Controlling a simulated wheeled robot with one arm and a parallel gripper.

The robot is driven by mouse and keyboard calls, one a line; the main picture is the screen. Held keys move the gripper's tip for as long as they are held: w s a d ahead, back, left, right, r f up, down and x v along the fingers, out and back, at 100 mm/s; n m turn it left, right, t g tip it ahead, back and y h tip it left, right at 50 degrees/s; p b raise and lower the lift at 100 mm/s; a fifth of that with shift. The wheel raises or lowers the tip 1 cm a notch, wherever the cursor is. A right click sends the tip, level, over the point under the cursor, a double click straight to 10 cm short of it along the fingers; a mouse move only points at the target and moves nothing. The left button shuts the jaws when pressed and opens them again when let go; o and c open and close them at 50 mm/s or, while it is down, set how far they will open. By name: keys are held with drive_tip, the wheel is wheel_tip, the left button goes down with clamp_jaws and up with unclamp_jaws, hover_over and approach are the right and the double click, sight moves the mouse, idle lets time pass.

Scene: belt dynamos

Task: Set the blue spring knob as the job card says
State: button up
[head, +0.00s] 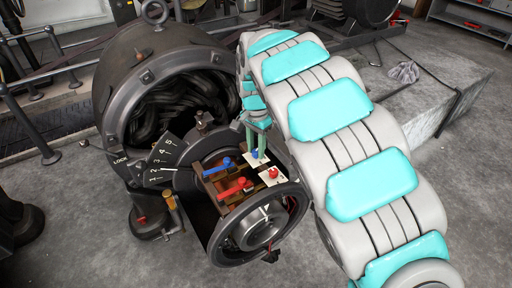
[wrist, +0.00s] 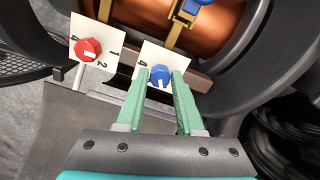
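The blue spring knob (head: 255,154) sits on a small white numbered plate on the machine; it also shows in the wrist view (wrist: 159,73). A pale mark on it points down toward my gripper in that view. A "4" shows on the plate (wrist: 150,50) at upper left; its other figures are covered or unclear. My gripper (wrist: 160,76) has its green fingers on either side of the knob, apart from each other. Whether they touch it is unclear. In the head view my gripper (head: 258,151) is above the knob. No job card can be made out.
A red knob (wrist: 88,50) on its own numbered plate is close by. Blue (head: 217,166) and red (head: 231,189) handles lie left of the plates. A dial marked LOCK and numbers (head: 160,165) and the round dark housing (head: 115,90) stand to the left.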

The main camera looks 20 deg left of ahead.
clamp_jaws()
idle(0.4)
drive_tip(key=n+b, duration=0.2)
drive_tip(key=n, duration=0.3)
drive_tip(key=shift+f+n, duration=0.1)
drive_tip(key=shift+n, duration=0.3)
drive_tip(key=n+b, duration=0.1)
drive_tip(key=n, duration=0.4)
drive_tip(key=shift+n, duration=0.7)
drive_tip(key=shift+o, duration=2.4)
unclamp_jaws()
